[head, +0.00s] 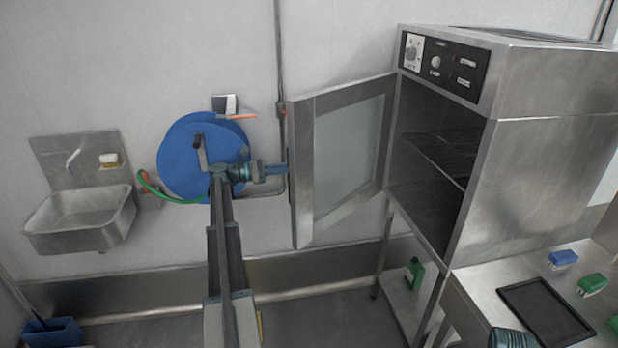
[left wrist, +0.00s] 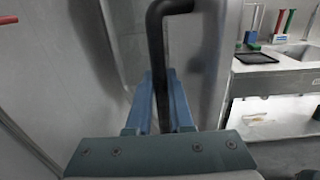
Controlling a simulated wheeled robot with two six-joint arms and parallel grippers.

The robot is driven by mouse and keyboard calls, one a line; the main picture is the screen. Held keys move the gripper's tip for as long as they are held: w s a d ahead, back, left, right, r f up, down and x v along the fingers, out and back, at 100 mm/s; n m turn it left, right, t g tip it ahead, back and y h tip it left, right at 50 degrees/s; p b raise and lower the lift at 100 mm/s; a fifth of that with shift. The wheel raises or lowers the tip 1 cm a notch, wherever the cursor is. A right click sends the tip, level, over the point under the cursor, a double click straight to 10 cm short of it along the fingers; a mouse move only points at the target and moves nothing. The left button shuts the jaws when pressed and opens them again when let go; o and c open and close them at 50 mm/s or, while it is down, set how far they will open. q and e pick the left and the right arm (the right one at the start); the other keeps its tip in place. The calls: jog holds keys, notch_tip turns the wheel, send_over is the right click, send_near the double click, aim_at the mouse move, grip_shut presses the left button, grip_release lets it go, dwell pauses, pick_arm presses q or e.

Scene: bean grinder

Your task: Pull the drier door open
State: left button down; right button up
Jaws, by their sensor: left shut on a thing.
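The drier (head: 545,150) is a steel cabinet at the right of the head view. Its framed glass door (head: 348,150) stands wide open, swung out to the left, and shows dark wire shelves inside. My left gripper (head: 284,168) is at the door's outer left edge. In the left wrist view, the fingers of my left gripper (left wrist: 162,98) are shut on the black door handle (left wrist: 156,40), one on each side. In the head view the handle is mostly hidden by the door edge and gripper.
A blue hose reel (head: 185,150) on the wall is behind my left arm, with a steel sink (head: 80,220) farther left. A steel table with a black tray (head: 545,312) and brushes (head: 592,284) is at lower right. A green bottle (head: 414,272) stands below the drier.

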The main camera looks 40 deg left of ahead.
pick_arm(q)
jog(key=shift+m+g+h, duration=0.5)
jog(key=shift+h, duration=0.1)
jog(key=shift+w+a, duration=0.25)
jog(key=shift+a, duration=0.8)
jog(key=shift+w+a, duration=0.25)
jog(key=shift+a, duration=0.75)
jog(key=c, duration=0.8)
grip_release()
jog(key=shift+w+d, duration=0.1)
jog(key=shift+w, duration=0.05)
jog(key=v, duration=1.4)
